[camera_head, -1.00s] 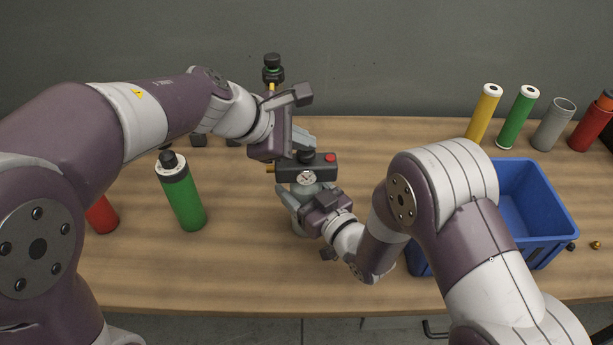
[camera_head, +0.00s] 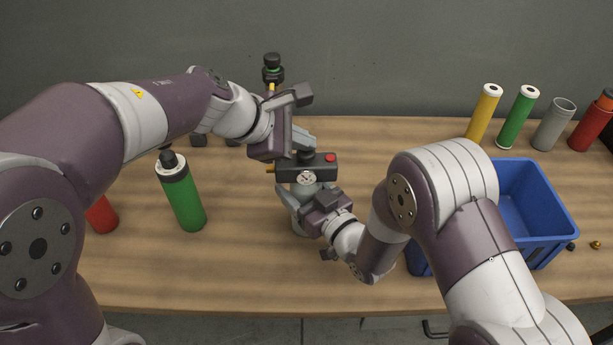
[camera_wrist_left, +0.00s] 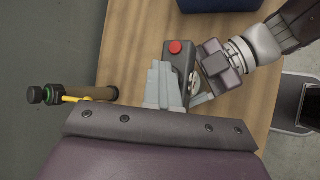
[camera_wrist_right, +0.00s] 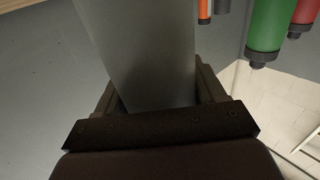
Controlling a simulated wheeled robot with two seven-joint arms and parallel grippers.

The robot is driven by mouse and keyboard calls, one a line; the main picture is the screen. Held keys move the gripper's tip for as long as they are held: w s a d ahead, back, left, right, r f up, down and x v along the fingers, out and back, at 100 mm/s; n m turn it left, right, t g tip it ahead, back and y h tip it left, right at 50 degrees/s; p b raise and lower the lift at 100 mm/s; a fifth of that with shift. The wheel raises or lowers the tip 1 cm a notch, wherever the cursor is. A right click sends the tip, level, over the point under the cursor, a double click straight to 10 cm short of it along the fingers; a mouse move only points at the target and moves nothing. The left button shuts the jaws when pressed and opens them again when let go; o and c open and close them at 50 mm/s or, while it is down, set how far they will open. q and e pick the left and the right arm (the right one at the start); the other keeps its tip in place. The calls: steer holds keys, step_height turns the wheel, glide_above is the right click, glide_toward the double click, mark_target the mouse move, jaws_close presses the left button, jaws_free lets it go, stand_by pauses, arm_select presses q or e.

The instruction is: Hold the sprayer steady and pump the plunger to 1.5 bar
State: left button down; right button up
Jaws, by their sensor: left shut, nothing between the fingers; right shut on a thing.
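The sprayer (camera_head: 298,222) stands upright mid-table, a grey cylinder with a dark head (camera_head: 320,167) carrying a round gauge (camera_head: 306,177) and a red button (camera_head: 330,158). The gauge is too small to read. My right gripper (camera_head: 302,205) is shut on the grey body from the front; the body fills the space between its fingers in the right wrist view (camera_wrist_right: 140,60). My left gripper (camera_head: 303,140) is shut and empty, its fingertips at the plunger top (camera_head: 305,155) above the head. The left wrist view shows those fingers (camera_wrist_left: 165,85) beside the head. The plunger is mostly hidden.
A green bottle (camera_head: 183,200) and a red one (camera_head: 101,215) stand left. A blue crate (camera_head: 545,240) is at the right, close to my right arm. Yellow (camera_head: 482,115), green (camera_head: 517,118), grey (camera_head: 553,125) and red cylinders (camera_head: 590,125) stand at the back right. A yellow-stemmed item (camera_head: 272,70) is behind my left gripper.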

mark_target(301, 154)
arm_select(q)
steer(key=shift+s+f, duration=0.1)
steer(key=shift+f, duration=0.5)
steer(key=shift+s+f, duration=0.1)
steer(key=shift+f, duration=0.4)
steer(key=shift+r, duration=3.4)
